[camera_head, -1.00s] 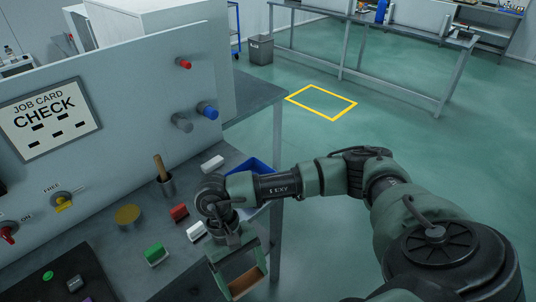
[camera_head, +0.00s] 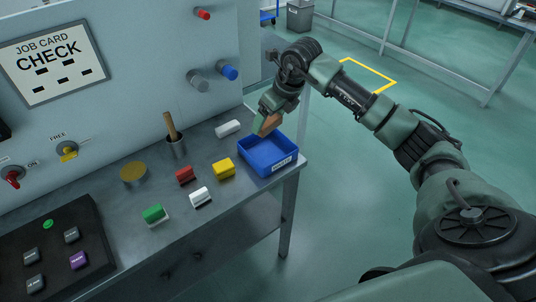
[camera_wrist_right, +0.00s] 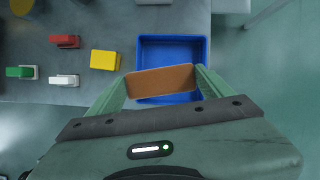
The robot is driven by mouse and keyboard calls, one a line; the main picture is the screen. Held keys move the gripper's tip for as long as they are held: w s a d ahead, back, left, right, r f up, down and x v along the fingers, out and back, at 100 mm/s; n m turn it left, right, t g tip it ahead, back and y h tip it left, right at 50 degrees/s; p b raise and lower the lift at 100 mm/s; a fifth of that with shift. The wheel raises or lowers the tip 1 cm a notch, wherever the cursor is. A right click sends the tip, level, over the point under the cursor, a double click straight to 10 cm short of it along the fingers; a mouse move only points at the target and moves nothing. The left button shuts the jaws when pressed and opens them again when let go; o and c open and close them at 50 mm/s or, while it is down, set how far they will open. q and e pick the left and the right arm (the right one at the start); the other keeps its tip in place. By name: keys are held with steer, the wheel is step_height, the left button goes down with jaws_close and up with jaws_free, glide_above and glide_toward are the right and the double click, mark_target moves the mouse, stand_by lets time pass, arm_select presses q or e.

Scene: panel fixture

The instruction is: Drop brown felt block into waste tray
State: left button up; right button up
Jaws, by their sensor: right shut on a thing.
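The brown felt block (camera_wrist_right: 161,82) is held between the two green fingers of my right gripper (camera_wrist_right: 160,88) in the right wrist view. In the head view the right gripper (camera_head: 268,119) points down with the brown block (camera_head: 270,124) at its tip, near the back of the blue waste tray (camera_head: 268,169). In the wrist view the blue tray (camera_wrist_right: 172,49) lies beyond and below the block, which covers part of it. The block looks raised above the tray. My left gripper is not in view.
A yellow block (camera_head: 224,168), red block (camera_head: 186,175), white block (camera_head: 200,196) and green block (camera_head: 154,214) stand left of the tray. A white piece (camera_head: 228,128) lies behind, near the panel. A cup with a wooden handle (camera_head: 176,147) stands further left.

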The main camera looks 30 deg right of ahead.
mark_target(274, 127)
steer(key=shift+w+d+r+m+h, duration=0.2)
steer(key=shift+w+d+m, duration=0.05)
steer(key=shift+d+m, duration=0.25)
steer(key=shift+w+d+r+m+h, duration=0.2)
steer(key=shift+d+m, duration=0.15)
steer(key=shift+m, duration=0.15)
steer(key=shift+d+f, duration=0.1)
step_height(274, 127, down, 6)
steer(key=b, duration=0.4)
steer(key=o, duration=1.3)
steer(key=b+v, duration=0.1)
steer(key=v, duration=0.7)
